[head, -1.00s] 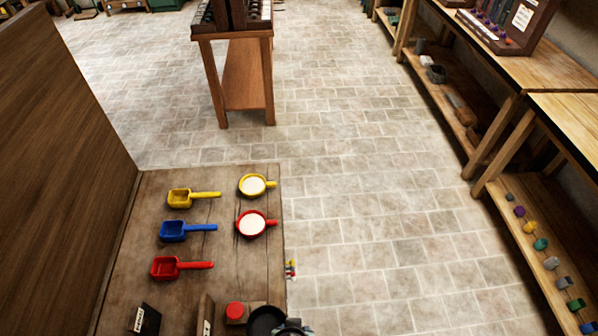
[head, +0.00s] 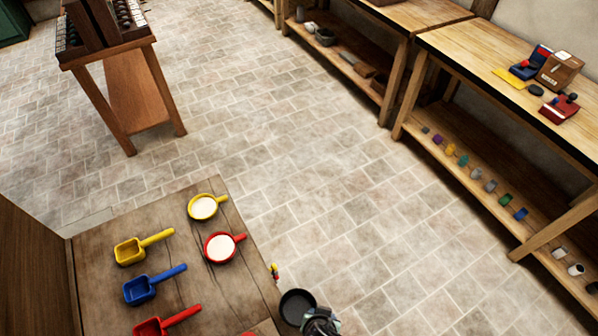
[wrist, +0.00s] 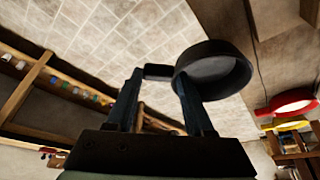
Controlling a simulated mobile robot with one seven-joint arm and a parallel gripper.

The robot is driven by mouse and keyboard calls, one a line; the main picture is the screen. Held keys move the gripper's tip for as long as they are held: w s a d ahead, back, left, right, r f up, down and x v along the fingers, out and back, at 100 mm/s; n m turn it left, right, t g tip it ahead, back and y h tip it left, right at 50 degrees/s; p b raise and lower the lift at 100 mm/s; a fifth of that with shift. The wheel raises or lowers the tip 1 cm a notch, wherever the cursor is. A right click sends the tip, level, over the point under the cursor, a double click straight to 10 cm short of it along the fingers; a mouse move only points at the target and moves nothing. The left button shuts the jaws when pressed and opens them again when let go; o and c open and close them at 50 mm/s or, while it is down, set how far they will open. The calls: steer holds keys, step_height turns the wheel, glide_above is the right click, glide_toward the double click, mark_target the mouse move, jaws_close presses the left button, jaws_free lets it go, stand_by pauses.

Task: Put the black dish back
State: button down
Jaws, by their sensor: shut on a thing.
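The black dish (head: 297,306) is round and shallow with a short handle, and shows at the bottom of the head view, beside the right edge of the near table. My gripper (head: 322,322) is at its handle side, partly cut off by the frame. In the wrist view my gripper (wrist: 160,84) is shut on the handle of the black dish (wrist: 214,70). The dish looks held clear of the floor, and its inside is dark with no contents visible.
The near table (head: 180,215) holds yellow (head: 203,207) and red (head: 221,247) dishes with white contents, and yellow, blue and red scoops. A workbench (head: 440,40) at right bears a box (head: 558,71) and small items. Open tiled floor (head: 330,190) lies between.

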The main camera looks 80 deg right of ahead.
steer(key=shift+w+f, duration=0.1)
steer(key=shift+w, duration=0.8)
steer(key=w+b, duration=0.2)
steer(key=w, duration=0.3)
steer(key=w+f+b, duration=0.1)
steer(key=w+b, duration=0.1)
steer(key=w, duration=0.2)
steer(key=w+d+b, duration=0.1)
steer(key=w+b, duration=0.2)
steer(key=w, duration=0.2)
steer(key=shift+w+d+f, duration=0.1)
steer(key=shift+w+f, duration=0.15)
steer(key=shift+w, duration=0.05)
steer(key=shift+f+b, duration=0.65)
steer(key=shift+f, duration=0.1)
steer(key=shift+c, duration=1)
jaws_free()
steer(key=shift+s, duration=0.1)
steer(key=v, duration=1.3)
